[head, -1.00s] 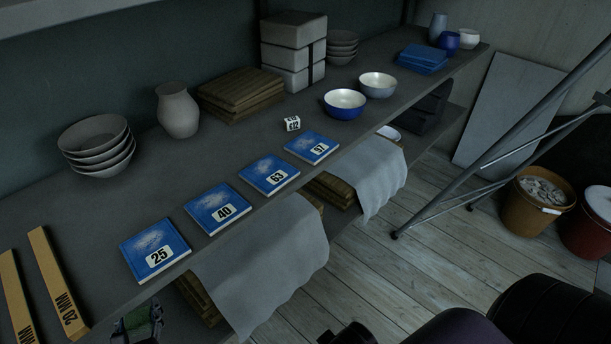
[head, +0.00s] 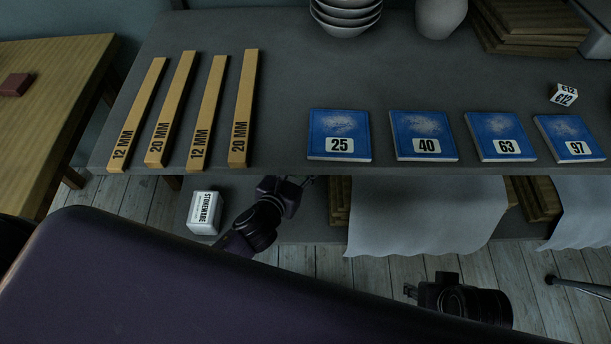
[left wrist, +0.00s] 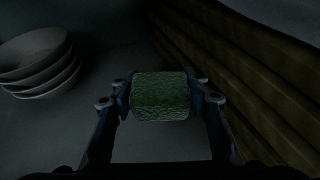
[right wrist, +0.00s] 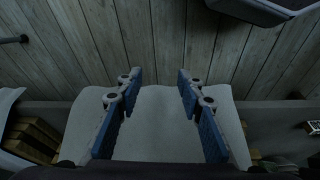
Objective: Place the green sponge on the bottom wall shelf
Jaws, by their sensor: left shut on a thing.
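The green sponge (left wrist: 160,96) is between the fingertips of my left gripper (left wrist: 160,100), which is shut on it. In the left wrist view it is over a dim grey surface; I cannot tell whether it touches. In the head view my left wrist is at the bench's front edge, and the sponge and fingertips are hidden there. My right gripper (right wrist: 160,95) is open and empty, above a hanging pale cloth (right wrist: 160,130). I cannot make out the bottom wall shelf in the current head view.
The grey bench (head: 280,110) carries wooden strips (head: 206,110), blue tiles (head: 338,130) and stacked bowls (head: 345,14). A white stoneware box (head: 204,212) sits underneath. The left wrist view shows stacked bowls (left wrist: 40,65) at left and wooden boards (left wrist: 235,80) close at right.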

